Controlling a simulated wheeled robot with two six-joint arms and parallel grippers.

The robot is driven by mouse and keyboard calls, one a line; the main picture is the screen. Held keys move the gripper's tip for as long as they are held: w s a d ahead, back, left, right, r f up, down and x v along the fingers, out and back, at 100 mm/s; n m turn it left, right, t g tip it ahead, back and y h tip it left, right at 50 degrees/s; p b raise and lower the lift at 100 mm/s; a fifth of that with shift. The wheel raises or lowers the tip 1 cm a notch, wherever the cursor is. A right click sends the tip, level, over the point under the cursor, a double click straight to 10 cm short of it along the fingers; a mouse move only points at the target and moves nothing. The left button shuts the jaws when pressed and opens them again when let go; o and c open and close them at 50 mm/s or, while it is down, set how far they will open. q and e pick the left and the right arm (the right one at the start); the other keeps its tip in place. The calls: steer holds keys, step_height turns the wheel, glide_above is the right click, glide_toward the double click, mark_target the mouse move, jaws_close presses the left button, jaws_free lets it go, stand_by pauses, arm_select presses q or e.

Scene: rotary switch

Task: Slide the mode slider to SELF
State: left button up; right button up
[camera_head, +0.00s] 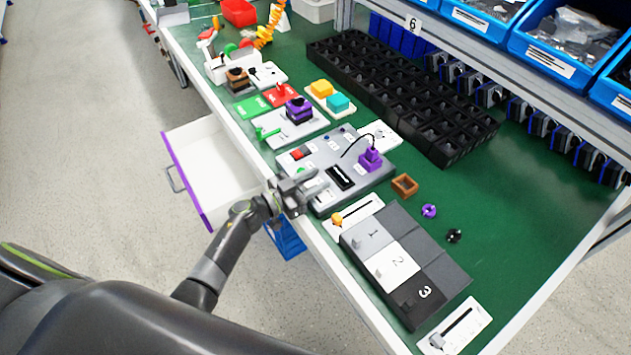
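My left gripper (312,190) reaches in from the left over the front edge of the bench, at the near corner of a grey control panel (362,187). It hides part of that corner, and I cannot tell whether its fingers are open or touch anything. The panel carries a red switch, a black display and a purple plug (370,158). A white slider plate with an orange knob (336,219) lies just right of the gripper. Another white slider plate with a grey knob (437,340) lies at the near right. No SELF label is readable. My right gripper is out of view.
A box with lids marked 1, 2 and 3 (398,263) stands between the two slider plates. An open white drawer (215,165) sticks out at left. Black bins (400,95) fill the back. A brown square ring (404,185) lies on the green mat, clear at right.

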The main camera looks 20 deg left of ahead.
arm_select(q)
steer(key=shift+s+d, duration=0.1)
stand_by(0.3)
steer(key=shift+s+a, duration=0.3)
steer(key=b+v, duration=0.1)
steer(key=v, duration=1.5)
steer(key=shift+s+a+b, duration=0.25)
steer(key=shift+b, duration=0.15)
steer(key=shift+f, duration=0.1)
